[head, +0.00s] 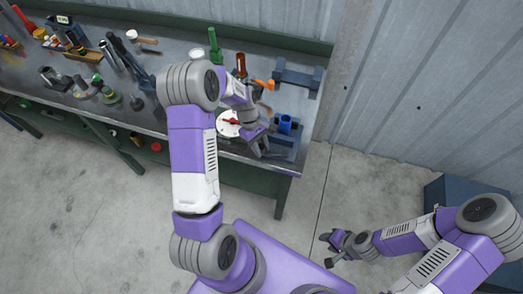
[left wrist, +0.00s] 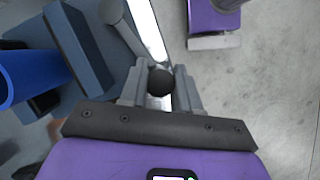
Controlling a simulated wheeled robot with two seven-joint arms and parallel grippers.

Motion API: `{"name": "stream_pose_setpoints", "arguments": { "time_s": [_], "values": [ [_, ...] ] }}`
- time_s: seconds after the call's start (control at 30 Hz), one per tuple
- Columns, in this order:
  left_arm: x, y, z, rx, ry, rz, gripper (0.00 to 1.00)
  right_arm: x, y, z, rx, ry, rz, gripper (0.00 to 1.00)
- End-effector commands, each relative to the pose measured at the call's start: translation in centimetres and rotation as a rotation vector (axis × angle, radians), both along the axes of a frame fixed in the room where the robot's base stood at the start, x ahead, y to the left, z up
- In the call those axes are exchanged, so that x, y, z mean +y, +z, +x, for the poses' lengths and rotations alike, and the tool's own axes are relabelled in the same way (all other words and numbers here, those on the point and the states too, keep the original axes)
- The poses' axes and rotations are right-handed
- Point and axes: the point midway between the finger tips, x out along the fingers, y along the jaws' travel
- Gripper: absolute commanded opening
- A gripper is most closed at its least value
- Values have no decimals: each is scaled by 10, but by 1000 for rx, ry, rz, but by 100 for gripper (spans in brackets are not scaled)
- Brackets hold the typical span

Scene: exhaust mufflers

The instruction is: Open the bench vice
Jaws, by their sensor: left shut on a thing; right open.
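The bench vice (head: 283,146) is blue-grey and sits at the right front corner of the workbench. It also fills the upper left of the left wrist view (left wrist: 85,45). A bright metal handle bar (left wrist: 148,30) with a black ball end (left wrist: 160,82) extends beside it. My left gripper (head: 262,150) is at the vice's front; in the left wrist view its fingers (left wrist: 160,92) are shut on the handle bar at the ball end. A blue cylinder (left wrist: 30,75) stands at the vice; whether the jaws clamp it is hidden. My right gripper (head: 329,250) is open, empty, away from the bench.
The workbench (head: 185,42) carries a white round dial with a red mark (head: 229,122), a green bottle-like thing (head: 214,45), an orange tool (head: 262,84) and a second blue-grey fixture (head: 298,77). A dark blue box (head: 450,190) stands at right. The floor between is clear.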

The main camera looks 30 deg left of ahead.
Motion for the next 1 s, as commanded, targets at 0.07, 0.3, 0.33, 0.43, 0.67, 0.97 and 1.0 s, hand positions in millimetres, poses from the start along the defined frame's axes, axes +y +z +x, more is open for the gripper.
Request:
{"name": "stream_pose_setpoints", "arguments": {
  "time_s": [0.07,0.3,0.33,0.43,0.67,0.97,1.0],
  "values": [
    [3,0,6,-1,-59,2,0,0,1,0,0,0,0,43],
    [7,0,17,0,-198,1,0,0,2,0,0,0,0,43],
    [8,0,18,-1,-210,1,0,0,2,0,0,0,0,43],
    [8,0,21,0,-243,1,0,0,3,0,0,0,0,43],
    [9,0,24,-1,-281,1,0,0,3,0,0,0,0,43],
    [9,1,25,-3,-285,1,0,0,3,0,0,0,0,43],
    [9,1,25,-3,-285,1,0,0,3,0,0,0,0,43]
  ]
}}
